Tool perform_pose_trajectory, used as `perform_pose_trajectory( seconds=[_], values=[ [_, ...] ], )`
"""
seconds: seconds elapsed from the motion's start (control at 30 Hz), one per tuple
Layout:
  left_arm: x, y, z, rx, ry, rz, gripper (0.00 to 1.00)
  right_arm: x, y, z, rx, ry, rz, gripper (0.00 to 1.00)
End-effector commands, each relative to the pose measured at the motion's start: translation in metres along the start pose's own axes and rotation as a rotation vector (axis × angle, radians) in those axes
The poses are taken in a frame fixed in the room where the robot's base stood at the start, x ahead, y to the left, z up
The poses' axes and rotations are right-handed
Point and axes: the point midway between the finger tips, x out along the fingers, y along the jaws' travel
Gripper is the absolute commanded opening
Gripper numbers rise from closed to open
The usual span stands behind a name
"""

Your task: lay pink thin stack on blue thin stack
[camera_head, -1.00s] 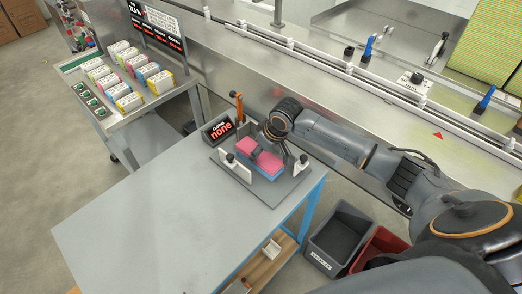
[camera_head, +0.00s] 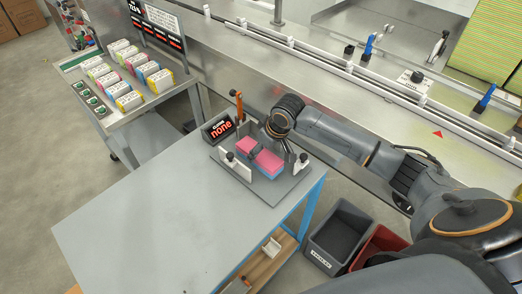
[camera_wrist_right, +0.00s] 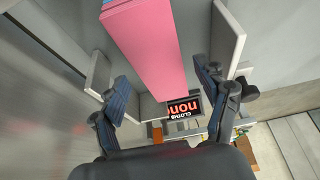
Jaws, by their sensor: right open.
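The pink thin stack (camera_head: 268,161) lies on top of the blue thin stack (camera_head: 265,174) in a small fixture on the grey table, roughly lined up. Only a strip of blue shows below the pink. My right gripper (camera_head: 262,150) is over the stacks, with a dark finger across the pink top. In the right wrist view, the pink stack (camera_wrist_right: 150,50) runs between the two spread fingers of my right gripper (camera_wrist_right: 165,92), with gaps at both sides. My left gripper is not in view.
The fixture (camera_head: 290,189) has white upright plates at its sides. A black sign reading "none" (camera_head: 219,130) stands beside it. The front of the grey table (camera_head: 170,215) is clear. A cart (camera_head: 160,105) with coloured packs is at the upper left, and grey and red bins (camera_head: 338,240) are at the lower right.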

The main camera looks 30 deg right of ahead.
Motion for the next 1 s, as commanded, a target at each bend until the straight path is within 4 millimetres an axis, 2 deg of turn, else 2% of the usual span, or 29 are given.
perform_pose_trajectory(
  seconds=[0.3,0.5,0.7,1.0],
  values=[
    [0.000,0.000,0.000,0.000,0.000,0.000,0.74,-0.068,0.001,-0.001,-0.002,0.003,0.003,0.74],
    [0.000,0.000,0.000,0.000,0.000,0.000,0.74,-0.098,0.000,-0.001,-0.001,0.002,0.001,0.74],
    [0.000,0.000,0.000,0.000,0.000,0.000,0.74,-0.109,0.000,0.000,0.000,0.000,0.001,0.74],
    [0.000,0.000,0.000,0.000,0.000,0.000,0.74,-0.107,-0.002,0.001,-0.002,0.000,-0.001,0.74]
  ],
)
